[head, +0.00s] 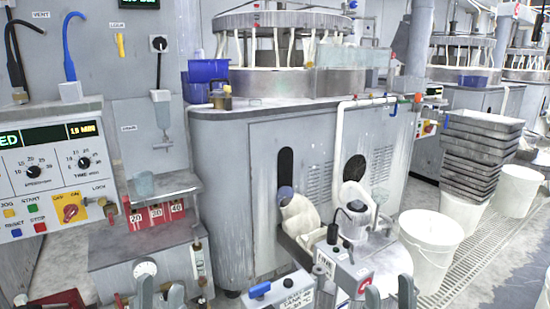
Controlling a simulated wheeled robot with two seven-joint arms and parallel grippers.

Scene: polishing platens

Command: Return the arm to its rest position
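My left gripper (161,294) shows at the bottom edge, left of centre. Its two grey fingertips point up and stand apart, with no held object visible between them. My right gripper (390,295) shows at the bottom edge, right of centre. Its two fingertips also stand apart and it looks empty. Only the tips of both grippers are in view; the rest of both arms is below the picture. Both appear in front of the equipment, and I cannot tell how far they are from it.
A control panel (55,165) stands at the left, beside a shelf with red numbered blocks (155,214). A large grey polishing machine (235,190) fills the middle. White buckets (430,245) and stacked grey trays (478,155) are at the right.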

